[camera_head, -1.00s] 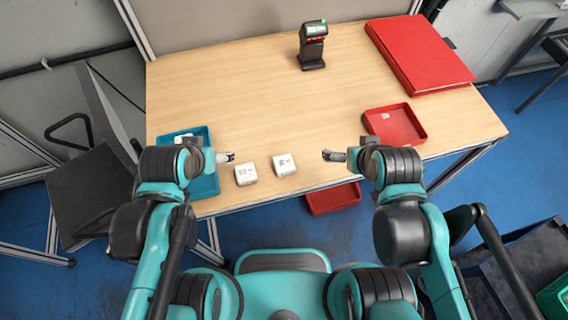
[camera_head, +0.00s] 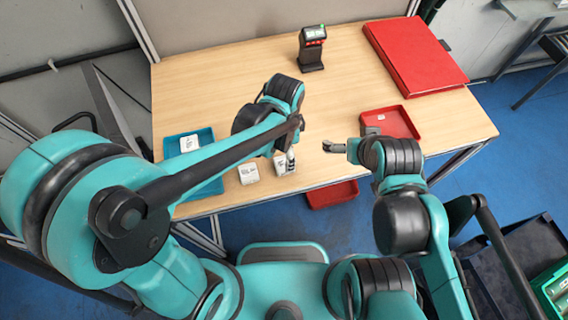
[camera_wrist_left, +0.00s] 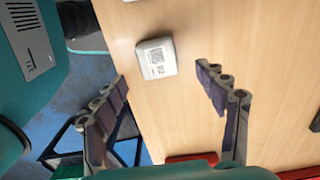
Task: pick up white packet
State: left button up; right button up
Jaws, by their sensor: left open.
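In the left wrist view, a white packet with a barcode (camera_wrist_left: 156,58) lies on the table ahead of the open, empty fingers (camera_wrist_left: 161,76), nearer the middle of the gap. Another white packet (camera_head: 188,143) lies in the blue tray (camera_head: 203,135). My right gripper (camera_head: 333,147) is to the right, above the table; its fingers are too small to judge.
A red tray (camera_head: 403,122) with a small white item stands at right. Another red container (camera_head: 332,194) is below the table's front edge. A dark scanner (camera_head: 312,50) stands at the back, beside a large red folder (camera_head: 415,57). The middle of the table is clear.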

aim_at(284, 163)
pick_arm(q)
notch_tip(284, 163, down, 6)
jog(key=shift+s+a+r+b, duration=0.15)
jog(key=shift+r+b, duration=0.1)
jog(key=shift+b, duration=0.65)
jog(key=c, duration=1.4)
